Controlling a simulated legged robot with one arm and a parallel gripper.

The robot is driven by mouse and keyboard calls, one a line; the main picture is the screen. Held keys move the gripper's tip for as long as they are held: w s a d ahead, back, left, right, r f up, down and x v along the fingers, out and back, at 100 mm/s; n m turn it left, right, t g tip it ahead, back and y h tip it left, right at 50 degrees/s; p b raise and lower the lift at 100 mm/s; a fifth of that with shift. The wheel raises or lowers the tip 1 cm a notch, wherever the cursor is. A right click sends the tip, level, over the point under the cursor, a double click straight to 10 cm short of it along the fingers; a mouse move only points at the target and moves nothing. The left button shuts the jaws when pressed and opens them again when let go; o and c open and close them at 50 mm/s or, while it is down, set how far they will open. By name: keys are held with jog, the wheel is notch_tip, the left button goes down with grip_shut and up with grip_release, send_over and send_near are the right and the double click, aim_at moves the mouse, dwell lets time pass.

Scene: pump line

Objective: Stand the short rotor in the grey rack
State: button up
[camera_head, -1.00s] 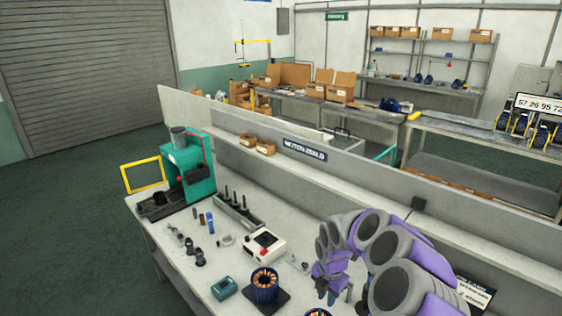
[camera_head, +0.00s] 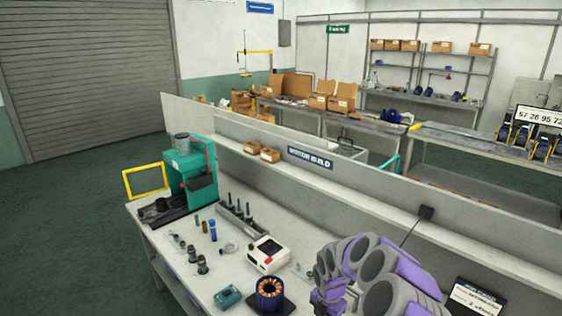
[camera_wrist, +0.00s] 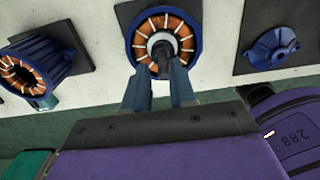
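In the wrist view a blue stator with copper windings (camera_wrist: 143,26) stands on a dark plate. A grey part with a dark shaft (camera_wrist: 163,58), which looks like a rotor, sits in its bore. My gripper (camera_wrist: 160,72) has its two blue fingers apart, one on each side of the shaft, with gaps showing. I cannot tell whether this is the short rotor. In the head view the grey rack (camera_head: 240,226) stands on the bench with several dark rods upright in it. My arm's purple wrist (camera_head: 327,300) is at the bottom; the fingertips are hidden there.
Another stator (camera_head: 268,288) stands left of my arm; a blue end cap (camera_wrist: 272,47) lies on a plate to the right. A white-red device (camera_head: 267,254), a teal box (camera_head: 228,296), a green press (camera_head: 190,172) and small dark parts (camera_head: 202,264) occupy the bench. A low wall (camera_head: 330,175) runs behind.

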jog(key=shift+a, duration=0.3)
jog(key=shift+d+r, duration=0.15)
jog(key=shift+d, duration=1.55)
jog(key=shift+a, duration=0.55)
grip_shut()
jog(key=shift+c, duration=1.6)
grip_release()
jog(key=shift+d, duration=0.25)
grip_shut()
jog(key=shift+w+r, duration=0.1)
jog(key=shift+r, duration=0.05)
jog(key=shift+w+a+r+p, duration=0.1)
jog(key=shift+a+r+p, duration=0.05)
jog(key=shift+r, duration=0.3)
jog(key=shift+w+a+r+p, duration=0.1)
jog(key=shift+a+r+p, duration=0.05)
jog(key=shift+r, duration=0.35)
